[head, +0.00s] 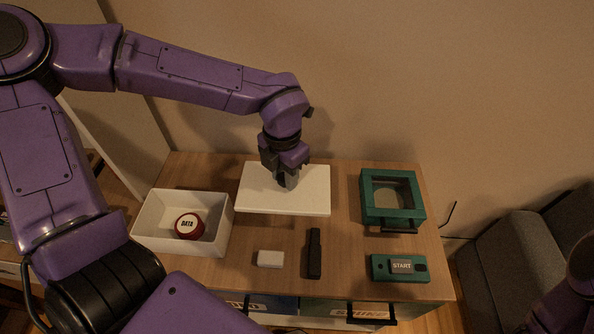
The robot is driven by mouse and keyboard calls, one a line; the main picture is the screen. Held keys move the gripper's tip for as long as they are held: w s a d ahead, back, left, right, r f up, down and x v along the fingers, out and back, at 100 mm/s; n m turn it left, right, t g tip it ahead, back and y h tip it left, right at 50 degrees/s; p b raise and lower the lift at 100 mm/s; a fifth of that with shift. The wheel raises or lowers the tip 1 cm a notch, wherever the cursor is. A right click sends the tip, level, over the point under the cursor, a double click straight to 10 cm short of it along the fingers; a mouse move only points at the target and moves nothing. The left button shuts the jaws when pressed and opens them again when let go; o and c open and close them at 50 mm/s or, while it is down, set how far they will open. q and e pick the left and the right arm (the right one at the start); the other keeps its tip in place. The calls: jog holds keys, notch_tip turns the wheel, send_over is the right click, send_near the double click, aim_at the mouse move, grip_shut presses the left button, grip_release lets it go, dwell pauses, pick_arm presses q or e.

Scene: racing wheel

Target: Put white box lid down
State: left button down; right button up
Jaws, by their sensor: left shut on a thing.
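The white box lid (310,200) is a flat white rectangle at the back middle of the wooden table. My left gripper (288,180) comes down over it from above and is shut on it near its middle; the fingertips hide the exact grip. The lid looks level, at or just above the tabletop; I cannot tell whether it touches. The open white box (153,229) stands to its left with a red round button marked DATA (189,226) inside. My right gripper is not in view.
A teal framed box with a window (416,196) stands right of the lid. In front are a small white block (270,258), a black stick (314,254) and a teal START box (386,268). A grey sofa (510,265) is at the right.

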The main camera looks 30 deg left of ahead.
pick_arm(q)
jog(key=w+f+p, duration=0.1)
jog(key=w+f, duration=0.5)
jog(key=shift+w+f, duration=0.25)
jog(key=shift+w, duration=0.15)
jog(key=shift+w+f, duration=0.2)
jog(key=shift+f, duration=1.6)
jog(key=shift+f, duration=0.15)
jog(key=c, duration=0.8)
grip_release()
notch_tip(320, 180, up, 12)
jog(key=shift+r, duration=0.25)
